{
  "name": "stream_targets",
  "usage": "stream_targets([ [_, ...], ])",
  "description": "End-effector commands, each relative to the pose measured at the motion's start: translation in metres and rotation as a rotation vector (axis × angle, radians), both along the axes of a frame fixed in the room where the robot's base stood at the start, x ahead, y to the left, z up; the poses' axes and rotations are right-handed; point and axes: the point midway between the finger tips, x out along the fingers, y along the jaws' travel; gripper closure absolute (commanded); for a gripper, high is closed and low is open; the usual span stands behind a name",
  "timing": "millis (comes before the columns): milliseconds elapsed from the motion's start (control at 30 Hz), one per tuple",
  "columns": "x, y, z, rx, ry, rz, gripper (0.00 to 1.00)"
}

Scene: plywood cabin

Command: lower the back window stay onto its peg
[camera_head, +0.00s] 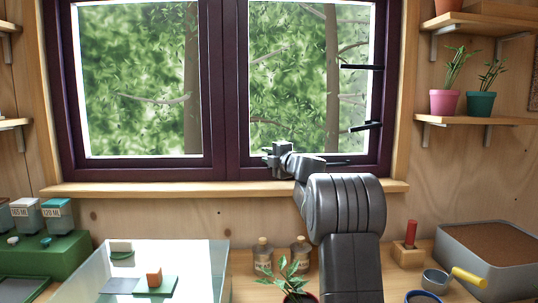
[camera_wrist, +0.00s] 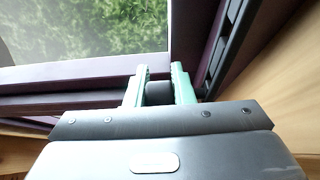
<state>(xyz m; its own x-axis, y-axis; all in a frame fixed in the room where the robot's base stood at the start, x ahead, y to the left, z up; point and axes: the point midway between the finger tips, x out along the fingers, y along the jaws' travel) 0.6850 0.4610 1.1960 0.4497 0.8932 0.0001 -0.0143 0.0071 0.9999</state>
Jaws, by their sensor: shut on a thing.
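My gripper (camera_head: 273,154) is at the lower edge of the right window pane, just above the sill. In the wrist view its two green-lined fingers (camera_wrist: 158,86) are closed on a dark, rounded piece (camera_wrist: 159,94), which looks like part of the window stay. In the head view, a thin dark bar (camera_head: 337,162) shows to the right of the gripper along the lower frame, probably the same stay. My wrist and arm cover part of it. I cannot make out the peg or tell whether the stay touches it.
The purple window frame (camera_head: 228,172) and wooden sill (camera_head: 150,188) lie close around the gripper. Two black fittings (camera_head: 361,67) stick out at the right pane. Below are glass bottles (camera_head: 263,256), a potted plant (camera_head: 290,276) and a clear tray (camera_head: 212,262). Shelves hold pots at right.

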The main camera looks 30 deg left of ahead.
Motion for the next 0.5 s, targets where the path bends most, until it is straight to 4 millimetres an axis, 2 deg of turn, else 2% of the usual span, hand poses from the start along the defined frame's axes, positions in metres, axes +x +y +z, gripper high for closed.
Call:
stream_targets([
  [33, 0.0007, 0.0010, -0.0082, -0.010, 0.007, 0.000, 1.00],
  [67, 0.0007, 0.0011, -0.0086, -0.010, 0.007, 0.001, 0.76],
  [100, 0.0008, 0.0011, -0.0089, -0.009, 0.008, 0.001, 0.69],
  [367, 0.0003, 0.0006, -0.0080, -0.008, 0.008, 0.001, 0.69],
  [500, -0.0034, -0.0077, -0.0076, -0.008, 0.008, 0.000, 0.69],
])
